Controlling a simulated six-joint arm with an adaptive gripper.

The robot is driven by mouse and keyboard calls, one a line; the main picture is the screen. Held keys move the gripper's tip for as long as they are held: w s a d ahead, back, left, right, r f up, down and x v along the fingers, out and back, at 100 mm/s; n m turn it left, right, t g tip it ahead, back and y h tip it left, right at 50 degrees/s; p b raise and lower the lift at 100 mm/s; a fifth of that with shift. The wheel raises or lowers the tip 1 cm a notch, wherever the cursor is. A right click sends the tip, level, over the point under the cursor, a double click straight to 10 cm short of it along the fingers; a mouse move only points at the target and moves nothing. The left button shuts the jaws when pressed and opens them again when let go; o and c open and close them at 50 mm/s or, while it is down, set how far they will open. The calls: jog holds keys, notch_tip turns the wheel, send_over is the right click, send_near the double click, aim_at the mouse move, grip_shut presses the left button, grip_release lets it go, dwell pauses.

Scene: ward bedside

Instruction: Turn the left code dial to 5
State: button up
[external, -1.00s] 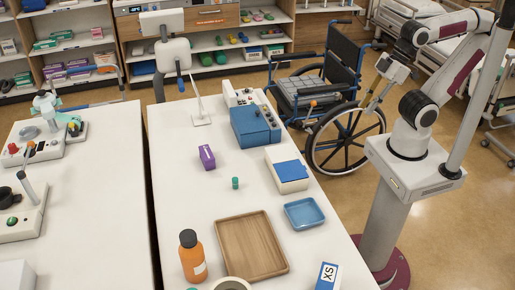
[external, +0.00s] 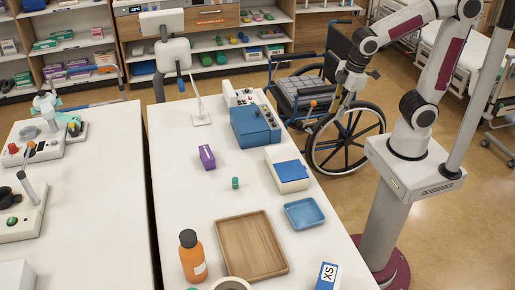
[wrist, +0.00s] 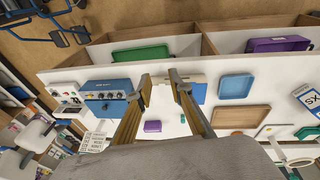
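The blue box (external: 255,126) stands on the white table, toward its far right side. In the wrist view the blue box (wrist: 110,96) shows a row of small dark dials (wrist: 104,96) on its face, left of my gripper. The dials are too small for me to read their numbers or pointer settings. My gripper (wrist: 160,82) is open and empty, its two fingers apart. In the external view my gripper (external: 341,112) hangs over the wheelchair, right of the blue box and clear of it.
A white box with a blue top (external: 287,170) stands nearer than the blue box. A grey control unit (external: 240,96) stands behind it. A blue tray (external: 304,213), wooden tray (external: 250,244), purple box (external: 207,157) and orange bottle (external: 192,256) are on the table. A wheelchair (external: 340,140) stands beside it.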

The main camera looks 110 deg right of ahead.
jog(key=w+d+f+n+g+h, duration=0.1)
jog(key=w+d+f+n+h, duration=0.1)
jog(key=w+d+f+n, duration=0.6)
jog(key=n, duration=1.4)
send_near(274, 123)
jog(key=shift+s+a+t+h, duration=0.3)
jog(key=shift+s+a+t, duration=0.1)
jog(key=shift+s, duration=0.05)
jog(key=shift+f, duration=0.15)
jog(key=shift+x, duration=3.85)
grip_shut()
